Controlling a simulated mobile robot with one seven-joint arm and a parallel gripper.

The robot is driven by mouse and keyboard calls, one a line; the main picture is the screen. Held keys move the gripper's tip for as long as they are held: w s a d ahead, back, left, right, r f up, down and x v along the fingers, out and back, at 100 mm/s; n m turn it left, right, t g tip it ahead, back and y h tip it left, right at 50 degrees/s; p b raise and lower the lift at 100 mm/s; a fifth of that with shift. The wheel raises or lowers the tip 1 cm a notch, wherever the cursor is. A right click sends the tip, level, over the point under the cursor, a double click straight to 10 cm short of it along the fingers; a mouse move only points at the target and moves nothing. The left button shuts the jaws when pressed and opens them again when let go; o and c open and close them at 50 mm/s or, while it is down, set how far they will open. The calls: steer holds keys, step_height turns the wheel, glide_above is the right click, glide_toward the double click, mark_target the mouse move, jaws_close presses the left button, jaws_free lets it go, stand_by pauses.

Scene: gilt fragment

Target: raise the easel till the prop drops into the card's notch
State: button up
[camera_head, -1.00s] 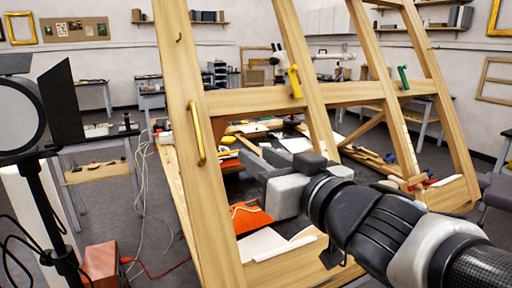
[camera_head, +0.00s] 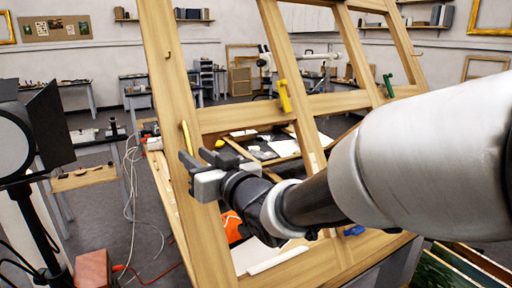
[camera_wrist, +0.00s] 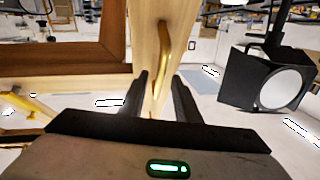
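The wooden easel (camera_head: 168,75) is a large leaning frame of pale posts joined by a crossbar. A brass handle (camera_head: 186,136) is fixed on its left post. In the wrist view the handle (camera_wrist: 164,45) runs up the post, with its lower part between the fingertips. My gripper (camera_head: 185,161) is at the lower end of the handle, in front of the left post. In the wrist view my gripper (camera_wrist: 159,80) is open, with a finger on each side of the handle and gaps visible. I cannot make out the prop or the notched card.
A black studio lamp (camera_head: 40,128) stands at the left, and shows at the right in the wrist view (camera_wrist: 268,80). A yellow clamp (camera_head: 284,96) and a green one (camera_head: 388,86) sit on the crossbar. A red-brown box (camera_head: 94,268) and cables lie on the floor at lower left.

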mark_target(192, 153)
steer(key=shift+x, duration=1.7)
steer(key=shift+s, duration=0.1)
jaws_close()
